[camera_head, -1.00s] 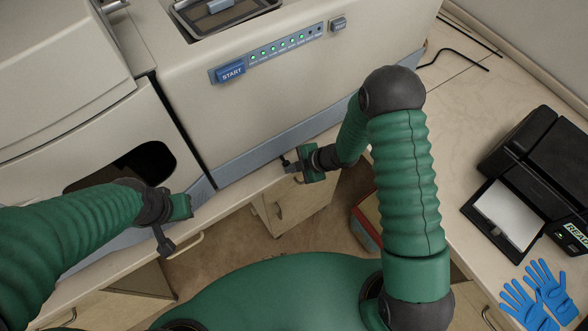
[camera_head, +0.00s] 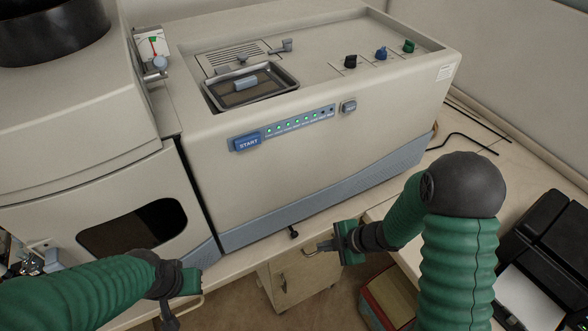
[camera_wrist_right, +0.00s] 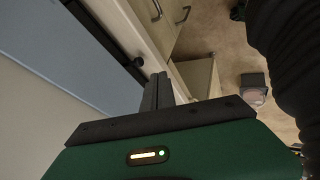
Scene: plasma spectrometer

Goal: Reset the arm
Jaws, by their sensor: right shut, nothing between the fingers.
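My right gripper (camera_head: 328,245) hangs in front of the spectrometer's lower front edge, over the bench edge. In the right wrist view its two fingers (camera_wrist_right: 157,92) are together with nothing between them. My left gripper (camera_head: 178,290) is at the lower left, in front of the machine's left section. Its fingers point down and are partly cut off by the picture's bottom edge, so I cannot tell if they are open. The spectrometer (camera_head: 320,150) has a blue START button (camera_head: 248,143) and a row of green lights on its front.
A recessed tray (camera_head: 250,87) and several knobs sit on the machine's top. A dark opening (camera_head: 130,227) is at its left front. A black device (camera_head: 548,245) stands on the right bench. Below are a drawer cabinet (camera_head: 300,278) and a red-edged box (camera_head: 388,298). Black cables lie at right.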

